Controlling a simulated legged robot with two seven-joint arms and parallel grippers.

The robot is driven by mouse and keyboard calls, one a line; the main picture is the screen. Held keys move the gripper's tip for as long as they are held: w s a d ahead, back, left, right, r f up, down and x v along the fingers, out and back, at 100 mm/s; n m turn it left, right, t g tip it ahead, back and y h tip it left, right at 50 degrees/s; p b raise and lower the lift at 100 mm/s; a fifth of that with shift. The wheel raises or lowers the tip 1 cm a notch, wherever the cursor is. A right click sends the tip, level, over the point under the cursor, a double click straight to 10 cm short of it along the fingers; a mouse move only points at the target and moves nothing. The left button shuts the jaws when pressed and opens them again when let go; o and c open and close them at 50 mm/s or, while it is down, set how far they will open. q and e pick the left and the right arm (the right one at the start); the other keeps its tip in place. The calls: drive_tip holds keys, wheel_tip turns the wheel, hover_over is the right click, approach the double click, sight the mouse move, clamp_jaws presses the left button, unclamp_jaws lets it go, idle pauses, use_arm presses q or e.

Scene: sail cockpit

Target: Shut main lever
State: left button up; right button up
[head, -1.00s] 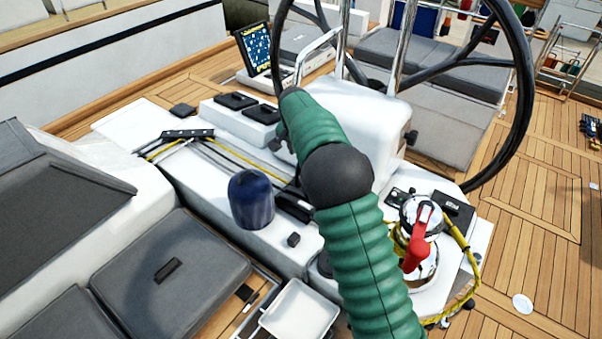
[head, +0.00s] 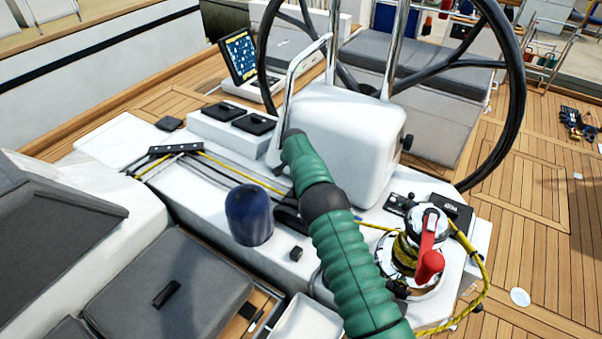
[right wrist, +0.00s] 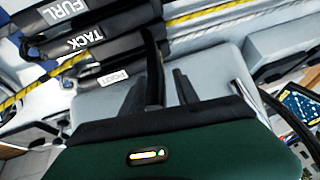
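In the right wrist view, a bank of black clutch levers lies at the upper left. One lever (right wrist: 58,17) is marked FURL and another (right wrist: 86,40) TACK. A third dark body (right wrist: 115,72) carries a small white label that I cannot read surely. A black upright piece (right wrist: 153,65), which looks like a raised lever, stands by my right gripper (right wrist: 160,90). The gripper's two dark fingers are apart, on either side of this piece; contact is unclear. In the head view my green right arm hides that gripper and part of the clutch bank (head: 289,217). My left gripper is not in view.
A blue-capped drum (head: 249,215) stands left of the clutches. A winch (head: 425,240) with red handle and yellow rope is at right. The white pedestal (head: 345,135) and black wheel (head: 518,90) rise behind. Open teak deck lies at right.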

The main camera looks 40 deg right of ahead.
drive_tip(key=shift+s+a+r, duration=0.15)
drive_tip(key=shift+a+r, duration=0.15)
drive_tip(key=shift+a, duration=0.25)
drive_tip(key=shift+d+f, duration=0.25)
drive_tip(key=shift+d, duration=0.35)
clamp_jaws()
drive_tip(key=shift+a, duration=0.1)
drive_tip(key=shift+a, duration=0.1)
